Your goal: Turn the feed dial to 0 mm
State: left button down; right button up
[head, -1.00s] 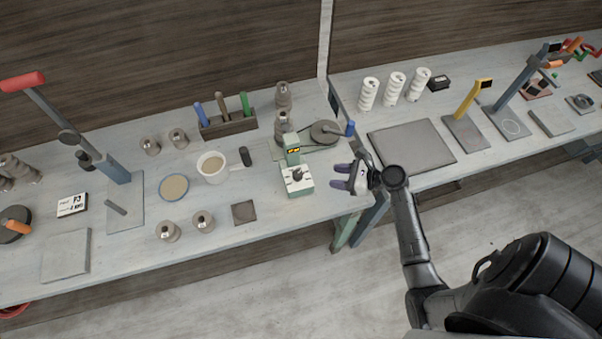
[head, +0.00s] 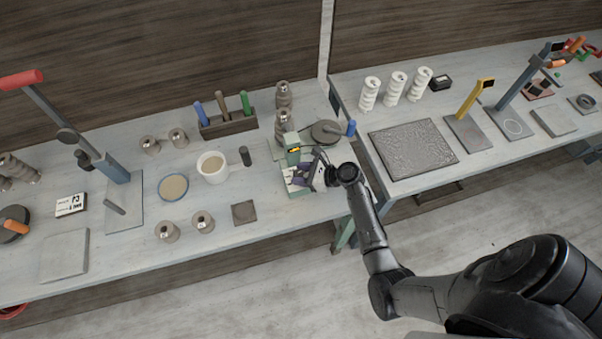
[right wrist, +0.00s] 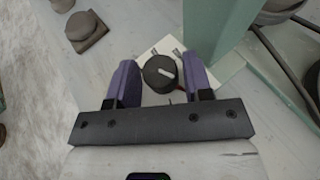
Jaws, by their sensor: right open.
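The feed dial (right wrist: 162,73) is a dark round knob with a pale pointer line, on a white plate at the foot of a green machine (head: 292,148). In the right wrist view the pointer leans up and to the left; any scale marks are too small to read. My right gripper (head: 308,172) is open over the machine's base. In the right wrist view its purple fingers (right wrist: 160,82) stand on either side of the dial, with gaps visible. In the head view the gripper hides the dial. My left gripper is not in view.
A grey turntable with a blue handle (head: 350,128) stands behind the machine. A white bucket (head: 212,167) and a dark square slab (head: 244,212) lie to its left. The green upright (right wrist: 218,30) rises close to the fingers.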

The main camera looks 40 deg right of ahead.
jog(key=c, duration=0.6)
jog(key=shift+c, duration=0.2)
jog(key=shift+n+y, duration=0.3)
jog(key=shift+d+r+n+g+y+p, duration=0.1)
jog(key=shift+n+g+y+p, duration=0.2)
jog(key=shift+g+p, duration=0.1)
jog(key=shift+w+d+n+g+y+p, duration=0.15)
jog(key=shift+n+g+y+p, duration=0.2)
jog(key=shift+n+g+y, duration=0.6)
jog(key=n+g+y, duration=0.2)
jog(key=n, duration=0.1)
jog(key=shift+w+n+g+y, duration=0.1)
jog(key=shift+n+g+y, duration=0.35)
jog(key=shift+n+g, duration=0.4)
jog(key=shift+g, duration=0.3)
